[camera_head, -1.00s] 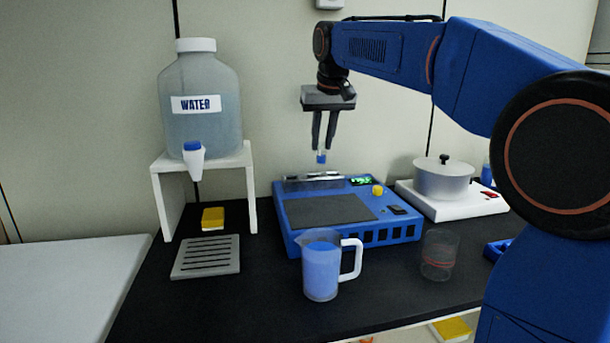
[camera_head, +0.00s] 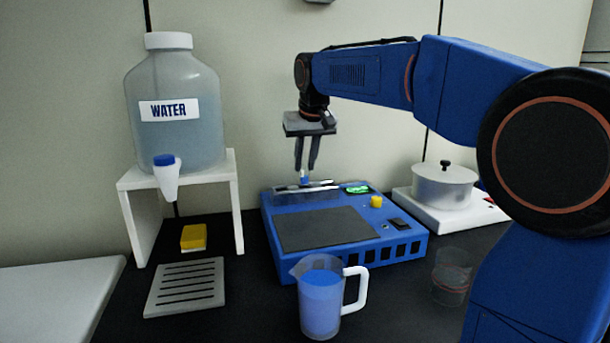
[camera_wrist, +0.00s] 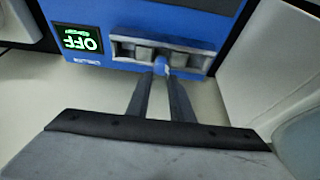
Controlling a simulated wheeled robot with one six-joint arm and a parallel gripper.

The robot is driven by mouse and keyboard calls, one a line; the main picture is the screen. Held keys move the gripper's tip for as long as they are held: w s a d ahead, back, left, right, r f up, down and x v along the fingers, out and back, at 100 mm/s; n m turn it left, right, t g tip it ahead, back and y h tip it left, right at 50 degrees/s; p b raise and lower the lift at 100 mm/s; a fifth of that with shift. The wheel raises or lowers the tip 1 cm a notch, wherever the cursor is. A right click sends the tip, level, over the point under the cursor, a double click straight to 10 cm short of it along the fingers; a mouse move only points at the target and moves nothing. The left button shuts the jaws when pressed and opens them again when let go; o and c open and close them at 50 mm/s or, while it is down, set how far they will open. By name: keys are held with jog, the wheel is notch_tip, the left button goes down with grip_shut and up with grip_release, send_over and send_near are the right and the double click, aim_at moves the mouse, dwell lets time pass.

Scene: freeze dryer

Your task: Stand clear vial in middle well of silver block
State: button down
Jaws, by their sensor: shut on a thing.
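The silver block (camera_head: 283,197) is a narrow bar with wells along the back of the blue machine (camera_head: 392,245). It also shows in the wrist view (camera_wrist: 196,58). My gripper (camera_head: 306,178) points down over the block and is shut on a small vial (camera_head: 305,180) with blue showing at its top. In the wrist view the vial (camera_wrist: 161,65) is between the fingertips, at about the middle of the block. The vial's lower part is hidden, so I cannot tell how deep it sits in a well.
The machine has a dark plate (camera_head: 322,229), a yellow knob (camera_head: 376,201) and a green display (camera_wrist: 77,38) reading OFF. A jug of blue liquid (camera_head: 320,300) stands in front. A clear beaker (camera_head: 452,275) and a pot (camera_head: 444,187) are at right. A water tank (camera_head: 180,105) is at left.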

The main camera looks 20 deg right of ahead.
aim_at(306, 170)
jog(key=shift+f, duration=1.85)
jog(key=shift+f, duration=0.15)
jog(key=c, duration=1.6)
grip_release()
jog(key=shift+o, duration=0.2)
jog(key=v, duration=1.2)
jog(key=shift+s, duration=0.15)
